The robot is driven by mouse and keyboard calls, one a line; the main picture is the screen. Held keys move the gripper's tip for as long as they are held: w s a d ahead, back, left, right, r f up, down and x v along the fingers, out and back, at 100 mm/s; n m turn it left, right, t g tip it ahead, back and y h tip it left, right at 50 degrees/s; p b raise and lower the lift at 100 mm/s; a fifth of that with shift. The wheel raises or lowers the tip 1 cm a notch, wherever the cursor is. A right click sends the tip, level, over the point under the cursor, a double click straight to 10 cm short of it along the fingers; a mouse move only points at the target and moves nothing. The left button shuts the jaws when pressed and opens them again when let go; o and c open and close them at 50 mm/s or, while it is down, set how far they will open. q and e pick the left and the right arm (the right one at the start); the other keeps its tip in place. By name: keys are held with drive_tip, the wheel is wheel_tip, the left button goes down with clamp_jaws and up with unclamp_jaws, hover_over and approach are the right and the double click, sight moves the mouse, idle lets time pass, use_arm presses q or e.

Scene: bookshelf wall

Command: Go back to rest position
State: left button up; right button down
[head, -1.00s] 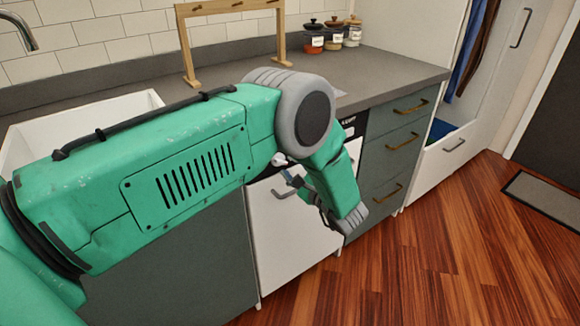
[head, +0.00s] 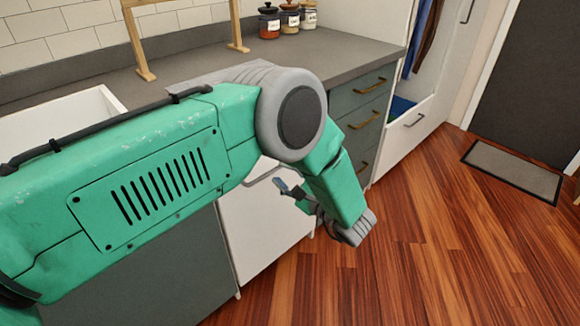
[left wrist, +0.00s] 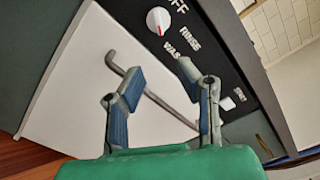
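My left arm crosses the head view from the left, bent down at its grey joint. My left gripper (head: 287,188) is partly hidden there, in front of the white dishwasher door (head: 258,232). In the left wrist view my left gripper (left wrist: 160,82) has its two blue-grey fingers apart, with nothing held between them. The dishwasher's grey bar handle (left wrist: 152,92) shows behind the fingers; I cannot tell whether they touch it. The black control panel with its white knob (left wrist: 158,20) is above. My right gripper is in neither view.
A grey counter (head: 350,52) with a white sink (head: 62,116), a wooden stand (head: 133,42) and several jars (head: 290,18) runs along the wall. Dark drawers (head: 362,120) are right of the dishwasher. The wooden floor (head: 450,235) is clear up to a doormat (head: 512,172).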

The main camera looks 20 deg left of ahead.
use_arm(q)
drive_tip(key=s+a+f+n+t+h, duration=0.25)
drive_tip(key=s+f+h, duration=0.45)
drive_tip(key=f+h, duration=0.5)
drive_tip(key=s+f+n+g+h, duration=0.2)
drive_tip(key=s+n+g, duration=0.2)
drive_tip(key=s, duration=1)
drive_tip(key=s+f+n+g+h, duration=0.2)
drive_tip(key=s+g, duration=0.3)
drive_tip(key=s, duration=1)
drive_tip(key=shift+a+n+h, duration=0.2)
drive_tip(key=shift+n+h, duration=0.1)
drive_tip(key=shift+n, duration=0.55)
